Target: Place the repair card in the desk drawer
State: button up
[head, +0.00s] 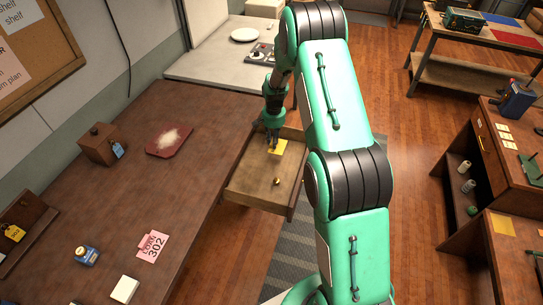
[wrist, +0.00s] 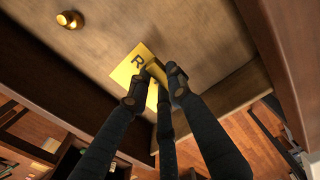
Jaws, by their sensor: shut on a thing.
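The repair card (head: 278,147) is yellow and shows inside the open desk drawer (head: 250,193), toward its far end. In the wrist view the card (wrist: 128,66) bears a dark letter "R". My gripper (head: 272,138) reaches down into the drawer. In the wrist view its fingertips (wrist: 158,80) are shut on a yellow piece at the card's edge. The fingers hide part of the card. The card is at or just above the drawer floor; I cannot tell whether it touches.
A small round brass piece (head: 276,182) shows within the drawer. Drawer walls stand close around my gripper.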

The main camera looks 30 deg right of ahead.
aim_at(273, 156)
jog(key=shift+f, duration=1.8)
jog(key=shift+f+b, duration=0.6)
jog(key=shift+f, duration=1.2)
jog(key=shift+f, duration=0.2)
jog(key=o, duration=0.8)
jog(key=shift+r, duration=0.15)
notch_tip(273, 156, up, 12)
jog(key=shift+r+p, duration=0.1)
jog(key=shift+p, duration=1.1)
